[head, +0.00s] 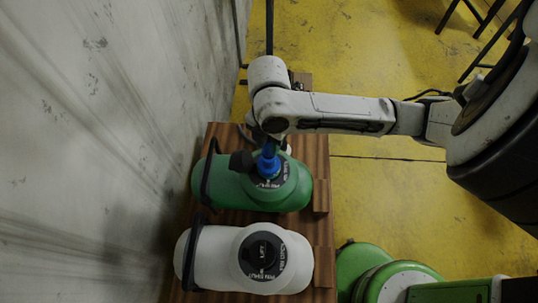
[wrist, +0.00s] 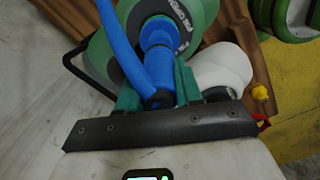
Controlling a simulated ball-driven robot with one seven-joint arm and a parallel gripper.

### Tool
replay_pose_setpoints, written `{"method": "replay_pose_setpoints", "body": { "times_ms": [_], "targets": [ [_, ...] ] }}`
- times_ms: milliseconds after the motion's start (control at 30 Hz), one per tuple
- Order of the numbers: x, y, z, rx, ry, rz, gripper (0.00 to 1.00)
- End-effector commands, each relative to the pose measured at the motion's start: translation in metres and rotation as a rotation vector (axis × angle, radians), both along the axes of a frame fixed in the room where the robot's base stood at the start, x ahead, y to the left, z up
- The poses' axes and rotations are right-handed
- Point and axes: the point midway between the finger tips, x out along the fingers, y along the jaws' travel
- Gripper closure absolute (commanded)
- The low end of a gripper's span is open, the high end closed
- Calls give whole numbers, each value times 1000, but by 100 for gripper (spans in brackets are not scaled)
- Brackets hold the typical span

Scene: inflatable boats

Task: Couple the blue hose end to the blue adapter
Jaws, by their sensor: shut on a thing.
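The blue adapter (head: 268,166) stands on the dark round valve plate of the green boat roll (head: 235,187) in the head view. It also shows in the wrist view (wrist: 158,32). The blue hose (wrist: 118,40) runs down from the top of the wrist view to its blue end (wrist: 155,75) between my teal fingers. My gripper (wrist: 157,90) is shut on this hose end, directly over the adapter. The two look in line and touching or nearly so; I cannot tell whether they are joined. In the head view my wrist hides most of the hose end.
A white roll (head: 207,258) with a similar valve lies beside the green one on the wooden bench (head: 318,155). A concrete wall (head: 100,140) stands close on the left. Green round equipment (head: 400,280) sits on the floor at lower right. Yellow floor (head: 390,200) is open to the right.

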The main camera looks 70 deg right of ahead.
Motion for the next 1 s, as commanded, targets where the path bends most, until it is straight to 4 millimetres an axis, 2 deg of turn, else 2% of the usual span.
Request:
{"method": "replay_pose_setpoints", "body": {
  "times_ms": [1000],
  "targets": [
    [0,0,-13,0,0,0,96]
  ]
}}
